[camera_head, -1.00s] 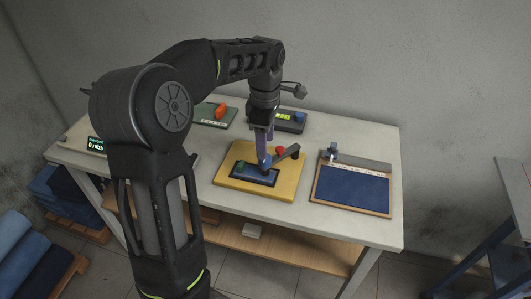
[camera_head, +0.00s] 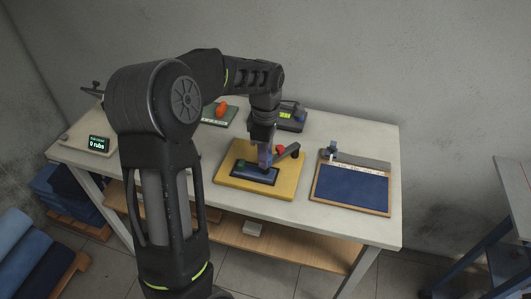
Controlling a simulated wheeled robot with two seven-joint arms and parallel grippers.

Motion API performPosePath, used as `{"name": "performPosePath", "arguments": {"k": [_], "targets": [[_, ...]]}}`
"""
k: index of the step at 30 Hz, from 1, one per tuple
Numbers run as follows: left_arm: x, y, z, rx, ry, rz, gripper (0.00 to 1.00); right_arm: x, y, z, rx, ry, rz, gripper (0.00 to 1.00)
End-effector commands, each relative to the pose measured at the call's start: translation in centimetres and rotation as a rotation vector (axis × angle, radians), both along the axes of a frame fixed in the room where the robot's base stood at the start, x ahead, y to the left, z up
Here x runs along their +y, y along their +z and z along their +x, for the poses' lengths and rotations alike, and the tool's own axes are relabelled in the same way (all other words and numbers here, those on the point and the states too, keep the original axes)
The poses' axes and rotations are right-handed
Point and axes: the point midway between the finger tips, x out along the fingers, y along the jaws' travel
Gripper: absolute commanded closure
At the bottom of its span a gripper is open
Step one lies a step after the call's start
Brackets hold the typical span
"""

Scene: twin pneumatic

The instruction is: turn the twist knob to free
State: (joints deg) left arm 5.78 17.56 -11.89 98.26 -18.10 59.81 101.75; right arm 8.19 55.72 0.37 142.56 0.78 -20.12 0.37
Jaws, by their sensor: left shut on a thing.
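The yellow board (camera_head: 228,178) lies on the middle of the table and carries a dark blue panel, a green part (camera_head: 243,164), a red part (camera_head: 280,149) and a black lever-like bar (camera_head: 291,152). My left gripper (camera_head: 265,162) comes down over the middle of this board, near the red part and the bar. It is shut on a small part there, seemingly the twist knob, which the fingers largely hide. The knob's angle cannot be read. My right gripper is out of view.
A framed blue pad (camera_head: 350,188) lies to the right. A green board with an orange part (camera_head: 221,110) and a dark device (camera_head: 292,118) stand behind. A small display (camera_head: 98,144) reading "0 rubs" is at left.

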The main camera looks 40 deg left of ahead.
Motion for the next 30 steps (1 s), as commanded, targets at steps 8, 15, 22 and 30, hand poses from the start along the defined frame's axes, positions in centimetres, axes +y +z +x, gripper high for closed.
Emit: {"name": "performPosePath", "arguments": {"k": [8,15,22,30], "targets": [[0.00,0.03,0.01,0.000,0.000,0.000,0.94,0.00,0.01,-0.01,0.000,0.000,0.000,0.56],[0.00,0.04,0.01,0.000,0.000,0.000,1.00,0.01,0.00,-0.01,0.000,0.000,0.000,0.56],[0.01,0.02,0.02,-0.001,-0.025,0.000,1.00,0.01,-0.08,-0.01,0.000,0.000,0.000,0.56],[0.00,-0.01,0.04,-0.001,-0.136,0.000,1.00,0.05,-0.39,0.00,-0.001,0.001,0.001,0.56]]}}
